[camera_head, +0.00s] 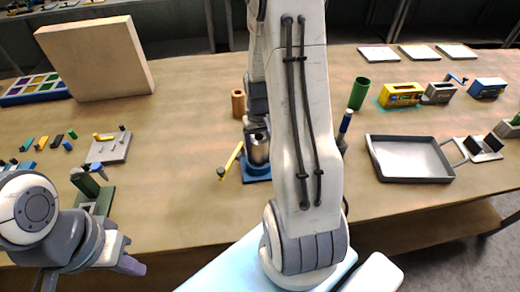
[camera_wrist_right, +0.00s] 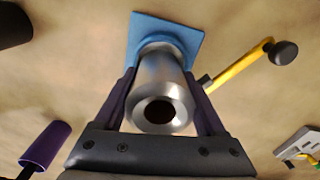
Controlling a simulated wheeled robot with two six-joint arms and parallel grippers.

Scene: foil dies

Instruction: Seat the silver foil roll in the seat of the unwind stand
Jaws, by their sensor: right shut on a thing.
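The silver foil roll (camera_head: 258,150) stands upright over the blue base of the unwind stand (camera_head: 257,178), near the middle of the table. My right gripper (camera_head: 256,128) is shut on the roll (camera_wrist_right: 158,85). In the right wrist view, its two dark purple fingers (camera_wrist_right: 160,105) lie on either side of the roll, and the blue base (camera_wrist_right: 190,32) shows beyond it. The roll's lower end and the seat are hidden, so I cannot tell how deep it sits. My left gripper (camera_head: 132,264) is at the front left, away from the stand; its opening is unclear.
A yellow lever (camera_head: 232,158) with a dark knob is beside the stand. A brown cylinder (camera_head: 238,103) stands behind; a blue-topped post (camera_head: 345,123) and grey tray (camera_head: 410,158) are right. A green block fixture (camera_head: 95,198) is left. Table between them is clear.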

